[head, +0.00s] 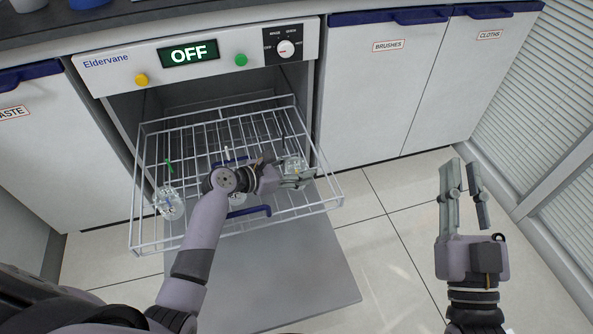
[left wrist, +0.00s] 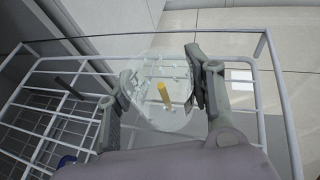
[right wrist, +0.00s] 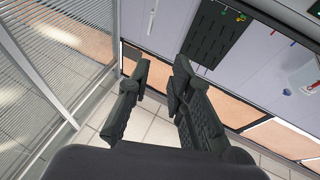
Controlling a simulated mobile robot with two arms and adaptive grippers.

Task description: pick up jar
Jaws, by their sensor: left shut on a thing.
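My left gripper (head: 292,182) reaches into the pulled-out wire rack and is shut on a clear glass jar (head: 294,165) at the rack's right side. In the left wrist view the held jar (left wrist: 160,92) sits between the two fingers, with a yellow stick-like part at its middle. Another clear jar (head: 169,203) with a green part stands at the rack's left. A third jar (head: 237,198) is mostly hidden behind my left wrist. My right gripper (head: 463,163) is open and empty above the floor at the right; it also shows in the right wrist view (right wrist: 158,75).
The wire rack (head: 143,247) extends from an open appliance (head: 118,68) whose display reads OFF. Its lowered door (head: 290,275) lies beneath the rack. Blue handles (head: 250,211) are on or in the rack. Cabinets (head: 375,90) stand to the right; the tiled floor there is clear.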

